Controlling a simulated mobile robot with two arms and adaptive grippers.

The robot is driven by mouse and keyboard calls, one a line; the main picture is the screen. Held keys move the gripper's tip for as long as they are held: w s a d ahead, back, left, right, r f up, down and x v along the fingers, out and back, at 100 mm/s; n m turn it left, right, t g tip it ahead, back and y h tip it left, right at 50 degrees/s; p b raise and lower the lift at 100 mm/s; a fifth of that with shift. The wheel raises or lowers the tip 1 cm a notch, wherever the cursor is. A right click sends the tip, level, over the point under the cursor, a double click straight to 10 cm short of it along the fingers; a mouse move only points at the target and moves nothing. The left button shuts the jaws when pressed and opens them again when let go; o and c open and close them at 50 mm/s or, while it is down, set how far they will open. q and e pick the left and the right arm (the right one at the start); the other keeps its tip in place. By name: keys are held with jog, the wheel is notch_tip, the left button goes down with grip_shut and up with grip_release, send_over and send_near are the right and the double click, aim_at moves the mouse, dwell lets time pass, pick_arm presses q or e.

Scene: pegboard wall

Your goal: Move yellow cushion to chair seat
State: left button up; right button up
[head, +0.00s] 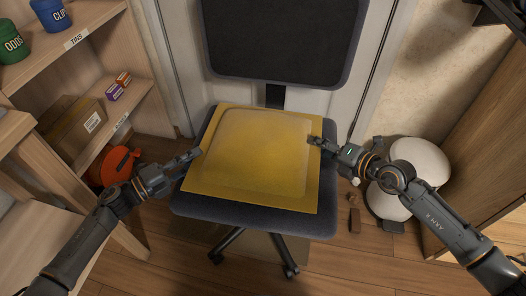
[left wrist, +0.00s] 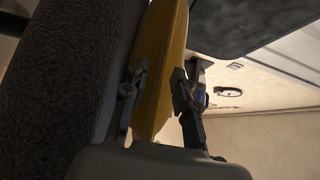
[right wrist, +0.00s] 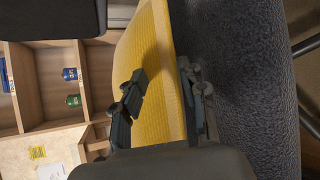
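The yellow cushion (head: 252,155) is a square pad with a thin flat border. In the head view it is over the dark chair seat (head: 250,217), turned slightly against it, with its front right corner near the seat's front edge. My left gripper (head: 195,154) is at its left edge and my right gripper (head: 316,141) at its right edge. The cushion shows between the fingers in the left wrist view (left wrist: 158,70) and the right wrist view (right wrist: 155,75). Both grippers look shut on its border, with the lower fingers between cushion and seat. Any contact between cushion and seat is hidden.
The chair back (head: 285,40) rises behind the cushion. Wooden shelves (head: 75,50) with tins and a cardboard box (head: 75,133) stand at the left, above an orange reel (head: 115,165). A white round object (head: 418,165) and a wooden cabinet (head: 490,140) are at the right.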

jog(key=shift+d, duration=0.15)
pick_arm(q)
jog(key=v, duration=1.1)
pick_arm(e)
jog(key=v, duration=1.2)
pick_arm(q)
jog(key=shift+d+f, duration=0.1)
